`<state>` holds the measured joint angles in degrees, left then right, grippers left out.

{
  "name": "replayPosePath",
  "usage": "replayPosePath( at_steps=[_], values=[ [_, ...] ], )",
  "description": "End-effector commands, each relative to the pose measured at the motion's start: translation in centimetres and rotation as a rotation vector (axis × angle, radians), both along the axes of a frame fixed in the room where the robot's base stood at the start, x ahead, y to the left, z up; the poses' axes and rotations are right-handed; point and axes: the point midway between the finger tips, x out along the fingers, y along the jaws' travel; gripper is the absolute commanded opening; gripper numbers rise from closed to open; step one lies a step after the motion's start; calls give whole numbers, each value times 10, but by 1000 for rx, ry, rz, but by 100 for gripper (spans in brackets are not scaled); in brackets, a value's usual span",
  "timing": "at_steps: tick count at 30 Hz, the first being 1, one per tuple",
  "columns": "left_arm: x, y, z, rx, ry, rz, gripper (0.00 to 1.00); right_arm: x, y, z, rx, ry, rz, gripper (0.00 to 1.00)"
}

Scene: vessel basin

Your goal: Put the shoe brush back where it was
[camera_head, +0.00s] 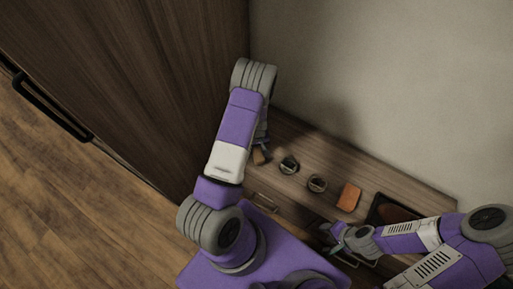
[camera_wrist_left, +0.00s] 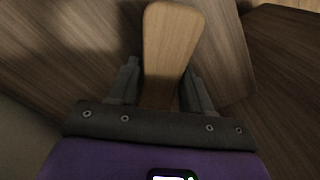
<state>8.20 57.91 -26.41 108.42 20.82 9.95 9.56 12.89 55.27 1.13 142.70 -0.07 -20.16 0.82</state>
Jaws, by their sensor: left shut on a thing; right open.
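The shoe brush shows in the left wrist view as a pale wooden piece with a rounded end (camera_wrist_left: 168,42), standing between my left gripper's two fingers (camera_wrist_left: 163,88). My left gripper is shut on it. In the head view the left gripper (camera_head: 264,143) is mostly hidden by my own arm, and a small brown part of the brush (camera_head: 260,157) shows just below it, over the left end of the wooden counter (camera_head: 380,179). I cannot tell whether the brush touches the counter. My right gripper (camera_head: 329,240) is open and empty near the counter's front edge.
Two small round tins (camera_head: 289,165) (camera_head: 317,183) stand right of the brush. An orange-brown block (camera_head: 349,197) lies further right, then a dark tray (camera_head: 376,212) partly hidden by my right arm. A tall dark wooden cabinet (camera_head: 150,80) borders the left, a wall the back.

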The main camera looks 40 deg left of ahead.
Motion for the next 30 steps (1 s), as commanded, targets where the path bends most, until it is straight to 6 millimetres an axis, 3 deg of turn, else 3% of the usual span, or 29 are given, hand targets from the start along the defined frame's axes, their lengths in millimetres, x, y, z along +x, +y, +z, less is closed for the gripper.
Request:
replayPosePath(
  at_steps=[5,6,11,22,30],
  values=[
    [0,0,-3,0,0,-1,25,0,0,-3,0,0,0,43],
    [0,0,-4,0,0,-1,51,0,0,-3,0,0,0,43],
    [0,0,-3,0,0,-1,74,0,0,-2,0,0,0,43],
    [0,0,2,0,0,-1,74,0,0,2,0,0,0,43],
    [1,0,57,1,-2,-2,74,0,0,27,0,0,0,43]
  ],
)
